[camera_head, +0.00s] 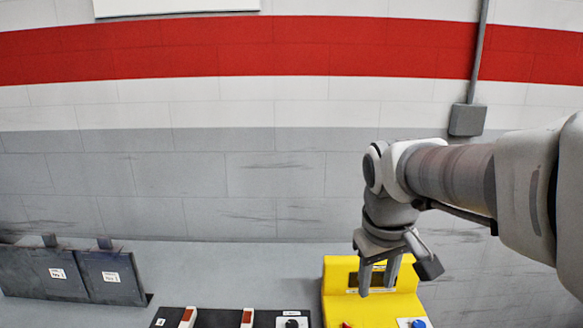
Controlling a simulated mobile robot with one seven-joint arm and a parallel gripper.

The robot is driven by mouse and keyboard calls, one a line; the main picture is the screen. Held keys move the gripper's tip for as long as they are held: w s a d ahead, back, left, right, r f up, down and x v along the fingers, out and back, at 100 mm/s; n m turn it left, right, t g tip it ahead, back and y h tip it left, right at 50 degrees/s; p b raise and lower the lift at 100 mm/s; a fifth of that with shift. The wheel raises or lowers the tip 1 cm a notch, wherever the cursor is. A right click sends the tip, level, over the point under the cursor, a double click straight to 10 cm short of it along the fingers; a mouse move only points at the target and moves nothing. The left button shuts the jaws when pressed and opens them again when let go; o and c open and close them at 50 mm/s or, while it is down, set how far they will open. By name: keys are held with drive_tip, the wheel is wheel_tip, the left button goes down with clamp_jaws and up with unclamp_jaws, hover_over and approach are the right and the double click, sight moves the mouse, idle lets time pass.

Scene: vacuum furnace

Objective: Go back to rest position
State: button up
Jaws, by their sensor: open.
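My gripper (378,278) points down in front of the yellow control box (338,276) at the lower right of the head view. Its two fingers are apart, with nothing seen between them. My arm reaches in from the right edge. The gripper overlaps the box's dark display in the picture; I cannot tell whether it touches the box. A red control (346,325) and a blue knob (418,323) show on the box at the bottom edge.
A black panel (215,320) with red-and-white switches and a dark knob lies left of the yellow box. Dark grey labelled boxes (110,276) stand at the far left. Grey surface (215,268) is free between them. A brick wall with a grey conduit box (467,120) stands behind.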

drive_tip(key=s+m+t+y, duration=0.1)
drive_tip(key=s+m+t, duration=0.1)
drive_tip(key=s, duration=1)
drive_tip(key=shift+s+f+m+t, duration=0.35)
drive_tip(key=shift+f+m+t, duration=0.05)
drive_tip(key=shift+f+m, duration=0.1)
